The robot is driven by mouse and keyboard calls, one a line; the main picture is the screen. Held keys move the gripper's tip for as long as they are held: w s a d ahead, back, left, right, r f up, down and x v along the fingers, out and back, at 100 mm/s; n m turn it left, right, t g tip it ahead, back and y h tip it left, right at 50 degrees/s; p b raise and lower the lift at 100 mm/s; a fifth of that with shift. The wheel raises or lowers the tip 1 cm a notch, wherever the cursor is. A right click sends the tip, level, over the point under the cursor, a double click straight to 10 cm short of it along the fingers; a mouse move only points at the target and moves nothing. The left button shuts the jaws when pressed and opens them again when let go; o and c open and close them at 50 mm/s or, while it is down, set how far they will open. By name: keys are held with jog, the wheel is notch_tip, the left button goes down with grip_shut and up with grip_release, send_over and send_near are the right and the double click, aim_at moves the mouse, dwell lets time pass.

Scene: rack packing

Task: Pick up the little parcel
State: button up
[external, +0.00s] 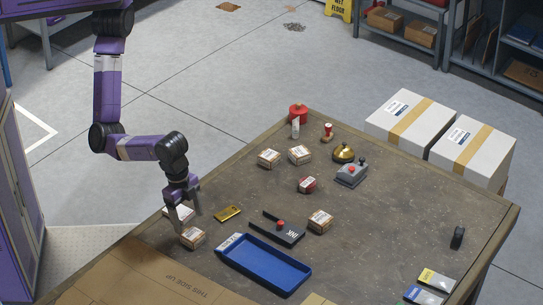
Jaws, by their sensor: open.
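Several little parcels lie on the brown table (400,215). One little brown parcel with a white label (193,238) is at the left edge of the table, right below my gripper (187,222). My gripper points down and is open, with its fingers just above or beside this parcel; I cannot tell if they touch it. A second, pale parcel (184,213) is partly hidden behind the fingers. Other little parcels are at the back, a left one (268,159) and a right one (300,155), and one stands near the middle (320,222).
A flat cardboard box (150,278) covers the front left. A brass bell (344,153) and a red-topped container (298,113) stand farther back.

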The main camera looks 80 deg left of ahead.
aim_at(192, 234)
jog(key=f, duration=0.4)
jog(key=d+f, duration=0.1)
jog(key=f, duration=0.1)
jog(key=shift+w+f+p, duration=0.3)
jog(key=shift+w+p, duration=0.1)
jog(key=shift+c, duration=0.5)
jog(key=c, duration=1.4)
